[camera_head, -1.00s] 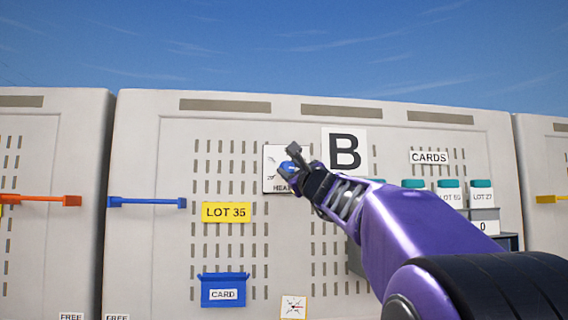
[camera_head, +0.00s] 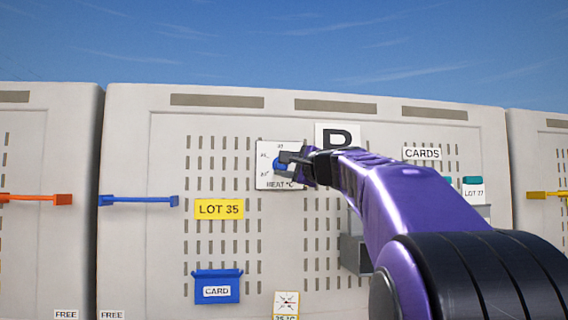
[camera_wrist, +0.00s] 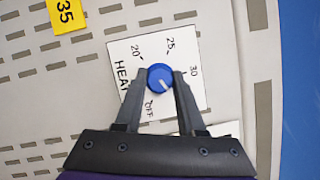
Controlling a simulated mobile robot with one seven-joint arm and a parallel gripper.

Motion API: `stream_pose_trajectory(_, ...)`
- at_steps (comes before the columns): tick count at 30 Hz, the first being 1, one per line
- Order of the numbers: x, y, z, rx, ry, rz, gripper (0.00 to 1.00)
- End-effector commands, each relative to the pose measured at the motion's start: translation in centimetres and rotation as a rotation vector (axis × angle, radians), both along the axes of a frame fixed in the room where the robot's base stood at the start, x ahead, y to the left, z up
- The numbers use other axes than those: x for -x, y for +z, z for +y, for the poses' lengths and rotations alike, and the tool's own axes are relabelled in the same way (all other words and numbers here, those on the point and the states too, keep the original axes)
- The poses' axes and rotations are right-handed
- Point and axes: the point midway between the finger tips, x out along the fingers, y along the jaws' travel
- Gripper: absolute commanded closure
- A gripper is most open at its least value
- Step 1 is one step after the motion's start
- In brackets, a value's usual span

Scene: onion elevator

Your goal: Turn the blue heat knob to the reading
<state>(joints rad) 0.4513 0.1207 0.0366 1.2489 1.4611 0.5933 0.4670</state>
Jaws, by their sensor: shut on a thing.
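The blue heat knob (camera_head: 278,165) sits on a white plate (camera_head: 264,180) marked HEAT °C on the grey panel. The knob shows more fully in the wrist view (camera_wrist: 159,77), where the plate (camera_wrist: 123,52) reads OFF, 20, 25 and 30 around it. A pale mark on the knob points to the lower right in that view, between OFF and 30. My gripper (camera_wrist: 160,74) is shut on the knob, one finger on each side. In the head view my gripper (camera_head: 284,161) hides part of the plate. A small dial card (camera_head: 286,302) stands low on the panel, its label blurred.
A yellow LOT 35 sign (camera_head: 219,209) and a blue CARD box (camera_head: 217,287) are left of and below the plate. A blue bar (camera_head: 140,201) juts at the left. My arm covers much of the panel's right side.

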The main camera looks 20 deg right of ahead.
Motion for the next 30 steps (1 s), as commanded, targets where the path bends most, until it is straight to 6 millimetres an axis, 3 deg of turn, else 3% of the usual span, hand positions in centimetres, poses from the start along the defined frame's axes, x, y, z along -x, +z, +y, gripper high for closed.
stream_pose_trajectory(16, -0.01, 0.06, 0.05, 0.027, 0.001, 0.005, 1.00)
stream_pose_trajectory(17, 0.00, 0.06, 0.05, 0.027, 0.001, 0.005, 0.60)
stream_pose_trajectory(21, 0.00, 0.06, 0.05, 0.027, 0.001, 0.005, 0.34)
stream_pose_trajectory(30, 0.01, 0.04, 0.03, 0.027, 0.001, 0.005, 0.31)
